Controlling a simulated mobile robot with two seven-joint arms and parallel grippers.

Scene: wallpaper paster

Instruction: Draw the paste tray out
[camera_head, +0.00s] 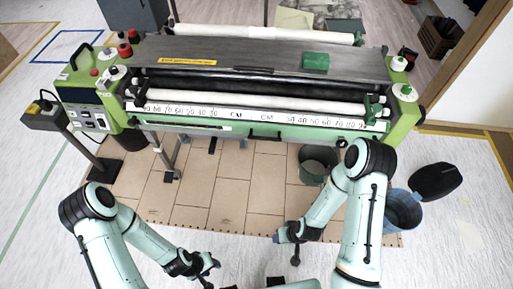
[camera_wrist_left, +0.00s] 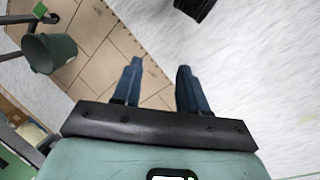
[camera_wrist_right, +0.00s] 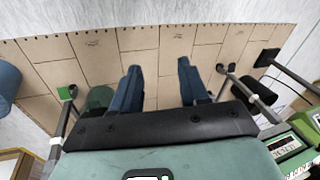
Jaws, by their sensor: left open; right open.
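The green and white wallpaper paster (camera_head: 250,75) stands across the head view. Its long front (camera_head: 215,128) carries a centimetre scale, with a green strip and a small black handle (camera_head: 264,137) below it. I cannot tell the paste tray's outline apart from this front. My left gripper (camera_head: 208,268) is low at the bottom, well apart from the machine. Its fingers (camera_wrist_left: 160,85) are open and empty in the left wrist view. My right gripper (camera_head: 295,255) is also low and apart from the machine. Its fingers (camera_wrist_right: 160,85) are open and empty in the right wrist view.
A dark green bucket (camera_head: 318,165) stands under the machine's right side, and a blue bin (camera_head: 402,210) stands at right beside a black object (camera_head: 433,182). Machine legs (camera_head: 163,158) stand at left. The brown tiled floor (camera_head: 230,190) in front is mostly clear.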

